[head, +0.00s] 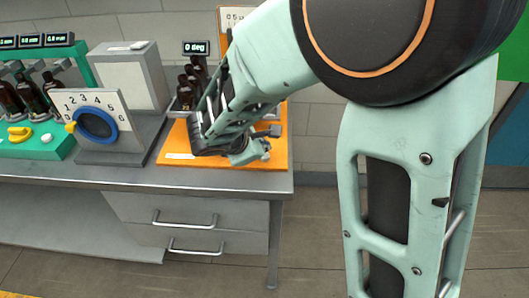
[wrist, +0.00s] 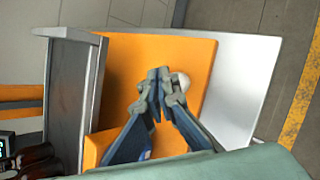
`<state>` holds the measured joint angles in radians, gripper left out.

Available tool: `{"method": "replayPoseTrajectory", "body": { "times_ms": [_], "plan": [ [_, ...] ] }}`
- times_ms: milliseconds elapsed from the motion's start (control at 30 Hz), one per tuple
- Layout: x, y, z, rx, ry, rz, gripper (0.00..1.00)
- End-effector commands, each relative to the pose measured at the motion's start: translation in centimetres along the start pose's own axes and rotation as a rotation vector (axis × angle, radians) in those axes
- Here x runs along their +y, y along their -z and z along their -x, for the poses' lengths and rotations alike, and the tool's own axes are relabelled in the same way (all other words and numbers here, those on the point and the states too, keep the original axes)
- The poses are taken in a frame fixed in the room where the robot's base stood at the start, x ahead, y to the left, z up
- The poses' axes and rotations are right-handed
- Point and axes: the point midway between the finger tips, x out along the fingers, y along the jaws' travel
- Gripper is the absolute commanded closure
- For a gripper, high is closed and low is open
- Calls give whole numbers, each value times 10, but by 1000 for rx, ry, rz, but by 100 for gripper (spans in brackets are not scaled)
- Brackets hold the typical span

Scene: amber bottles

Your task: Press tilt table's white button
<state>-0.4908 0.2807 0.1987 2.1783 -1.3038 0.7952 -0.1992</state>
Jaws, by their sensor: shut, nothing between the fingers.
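The tilt table's orange base (head: 225,163) sits on the bench in the head view, with a "0 deg" display (head: 195,47) above it. The orange base also fills the middle of the wrist view (wrist: 190,55). My gripper (head: 265,146) is over the base's right part. In the wrist view, my gripper (wrist: 159,75) is shut and empty. The white button (wrist: 183,79) shows just right of the fingertips, partly covered by the right finger. I cannot tell whether they touch. In the head view the button is hidden behind my gripper.
Dark amber bottles (head: 186,91) stand behind my gripper. To the left are a grey device with a blue dial (head: 96,125) and a green station (head: 62,142) with bottles and a yellow knob (head: 19,134). The bench's right edge is close to the orange base.

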Motion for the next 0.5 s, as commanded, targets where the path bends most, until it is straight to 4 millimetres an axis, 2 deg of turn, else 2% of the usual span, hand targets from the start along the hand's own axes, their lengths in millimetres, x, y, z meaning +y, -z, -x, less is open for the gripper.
{"method": "replayPoseTrajectory", "body": {
  "times_ms": [267, 500],
  "plan": [
    [1, -1, 1, 0, -1, 0, 100],
    [12, -11, 15, 0, -2, -2, 100]
  ]
}}
